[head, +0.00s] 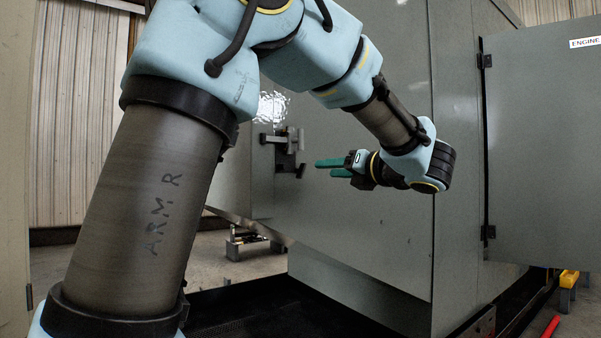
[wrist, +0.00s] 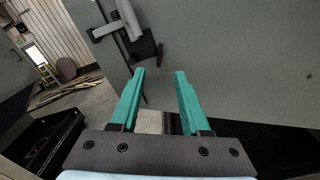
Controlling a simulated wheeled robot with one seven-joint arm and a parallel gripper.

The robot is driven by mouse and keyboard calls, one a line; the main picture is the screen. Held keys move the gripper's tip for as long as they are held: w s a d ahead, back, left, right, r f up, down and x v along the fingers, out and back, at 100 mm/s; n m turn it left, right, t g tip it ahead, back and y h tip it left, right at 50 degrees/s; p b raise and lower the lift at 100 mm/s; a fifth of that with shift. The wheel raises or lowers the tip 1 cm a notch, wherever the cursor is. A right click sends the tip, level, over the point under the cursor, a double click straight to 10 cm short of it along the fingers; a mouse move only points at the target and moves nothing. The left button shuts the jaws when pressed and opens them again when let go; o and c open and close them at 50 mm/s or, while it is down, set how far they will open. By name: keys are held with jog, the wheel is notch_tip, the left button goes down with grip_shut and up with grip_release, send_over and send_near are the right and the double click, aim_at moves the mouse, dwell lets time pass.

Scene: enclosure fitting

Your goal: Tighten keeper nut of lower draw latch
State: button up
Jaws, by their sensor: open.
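The draw latch (head: 288,139), a grey metal handle and bracket, is mounted on the grey enclosure panel in the head view. A small dark bracket hangs at its lower right. In the wrist view the latch (wrist: 128,18) is at the top, left of centre, with a dark block (wrist: 146,48) below its arm. I cannot make out the keeper nut in either view. My gripper (head: 323,167) has two teal fingers, spread apart with nothing between them. In the head view they point left towards the latch, just right of it. In the wrist view the gripper (wrist: 160,72) is below the dark block, apparently not touching it.
The enclosure panel (head: 370,240) fills the middle of the head view. A grey door (head: 545,150) labelled "ENGINE" stands at the right. A metal stand (head: 240,240) is below the latch.

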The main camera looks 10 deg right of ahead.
aim_at(304, 170)
jog(key=p+x, duration=0.1)
jog(key=x, duration=0.9)
jog(key=shift+p, duration=0.4)
jog(key=shift+c, duration=0.2)
grip_shut()
